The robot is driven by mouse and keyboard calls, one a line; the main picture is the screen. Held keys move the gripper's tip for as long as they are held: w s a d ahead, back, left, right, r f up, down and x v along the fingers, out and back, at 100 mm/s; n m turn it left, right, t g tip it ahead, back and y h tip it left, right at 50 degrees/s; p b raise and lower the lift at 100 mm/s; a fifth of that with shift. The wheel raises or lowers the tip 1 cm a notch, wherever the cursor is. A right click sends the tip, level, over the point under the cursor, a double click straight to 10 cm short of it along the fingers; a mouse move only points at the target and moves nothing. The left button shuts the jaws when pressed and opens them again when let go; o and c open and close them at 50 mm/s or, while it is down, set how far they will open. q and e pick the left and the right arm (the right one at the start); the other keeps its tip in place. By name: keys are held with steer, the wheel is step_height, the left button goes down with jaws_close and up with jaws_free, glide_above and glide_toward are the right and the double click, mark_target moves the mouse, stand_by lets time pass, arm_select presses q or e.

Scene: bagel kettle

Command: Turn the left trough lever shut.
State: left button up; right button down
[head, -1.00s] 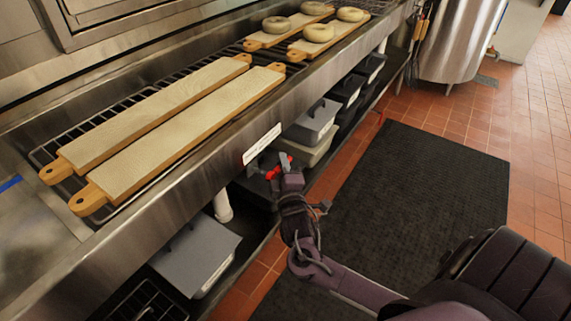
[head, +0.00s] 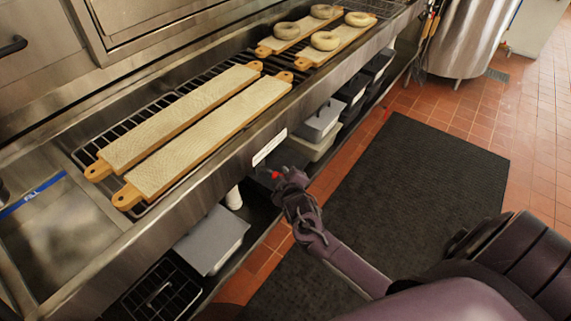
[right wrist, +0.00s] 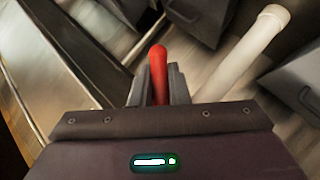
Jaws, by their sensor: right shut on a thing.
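The red lever (head: 275,174) sits under the front edge of the steel trough (head: 140,232), below a white label. Mostly hidden by my gripper in the head view, it shows as a red rod in the right wrist view (right wrist: 158,75). My right gripper (head: 281,175) is closed around it; in the right wrist view the fingers (right wrist: 157,88) press on both sides of the rod, its rounded tip sticking out beyond them. I cannot tell how far the lever is turned. My left gripper is not in view.
A white drain pipe (head: 234,198) hangs under the trough, beside grey lidded bins (head: 212,240) on the lower shelf. Long boards (head: 180,117) lie over the trough, and bagels (head: 325,41) rest on boards farther back. A black mat (head: 410,190) covers the floor.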

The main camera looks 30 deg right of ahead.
steer(key=shift+s+a+f+m+g+y+p, duration=0.3)
steer(key=shift+a+m+g+y+p, duration=0.35)
steer(key=shift+y+p, duration=0.6)
steer(key=shift+s+a+f+m+g+y+p, duration=0.25)
steer(key=shift+a+m+g+y+p, duration=0.45)
steer(key=shift+p, duration=0.95)
steer(key=shift+s+a+f+m+g+y+p, duration=0.3)
steer(key=shift+a+m+g+y+p, duration=0.3)
steer(key=shift+y+p, duration=0.7)
steer(key=c, duration=1.4)
jaws_free()
steer(key=shift+w, duration=0.1)
steer(key=shift+p+v, duration=0.6)
steer(key=shift+v, duration=3.35)
steer(key=shift+f, duration=0.15)
